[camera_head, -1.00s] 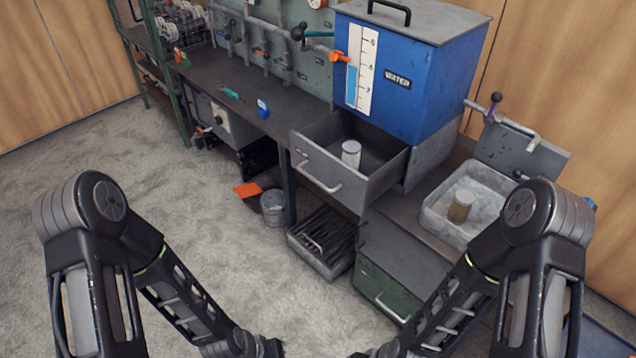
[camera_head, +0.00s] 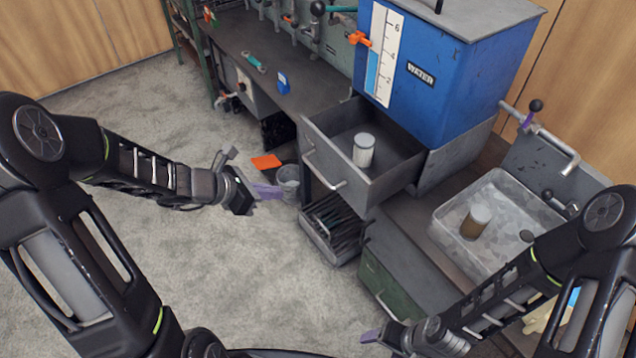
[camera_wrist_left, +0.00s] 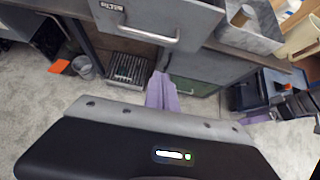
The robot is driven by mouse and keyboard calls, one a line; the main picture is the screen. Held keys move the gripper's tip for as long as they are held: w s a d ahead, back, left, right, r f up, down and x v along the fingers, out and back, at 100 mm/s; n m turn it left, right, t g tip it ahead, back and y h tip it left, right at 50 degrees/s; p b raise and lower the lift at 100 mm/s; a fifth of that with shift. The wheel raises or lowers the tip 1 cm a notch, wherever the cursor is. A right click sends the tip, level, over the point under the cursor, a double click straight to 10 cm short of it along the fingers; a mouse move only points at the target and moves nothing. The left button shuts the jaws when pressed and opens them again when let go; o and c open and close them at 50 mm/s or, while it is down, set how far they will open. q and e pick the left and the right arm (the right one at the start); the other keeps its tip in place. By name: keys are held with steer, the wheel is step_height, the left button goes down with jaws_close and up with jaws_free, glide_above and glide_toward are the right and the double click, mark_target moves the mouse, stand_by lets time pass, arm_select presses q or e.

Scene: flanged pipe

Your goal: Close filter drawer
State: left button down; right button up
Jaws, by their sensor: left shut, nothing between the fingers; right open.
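The grey filter drawer (camera_head: 322,164) stands pulled out below the blue water tank, with a white cylindrical filter (camera_head: 363,151) standing inside. Its front and bar handle also show at the top of the left wrist view (camera_wrist_left: 148,38), with a partly readable label. My left gripper (camera_head: 270,191) is shut and empty, its purple fingers to the left of the drawer front and apart from it. The shut fingers also show in the left wrist view (camera_wrist_left: 161,92), pointing toward the area below the handle. My right gripper (camera_head: 371,336) is open, low at the bottom, partly hidden by its wrist.
The blue water tank (camera_head: 450,75) sits above the drawer. Below are a rack (camera_head: 333,228), a green drawer (camera_head: 385,290) and a bucket (camera_head: 289,180). The floor at left is clear.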

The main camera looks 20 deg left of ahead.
arm_select(q)
steer(key=shift+w+d+f, duration=0.1)
arm_select(e)
steer(key=shift+w, duration=0.1)
arm_select(q)
steer(key=w+d+f, duration=0.5)
steer(key=w+d, duration=0.2)
steer(key=w, duration=0.1)
steer(key=shift+w+d+f+b, duration=0.15)
steer(key=shift+w+f+b, duration=0.2)
steer(key=shift+b, duration=0.1)
arm_select(e)
steer(key=shift+f, duration=0.5)
arm_select(q)
steer(key=shift+w, duration=0.1)
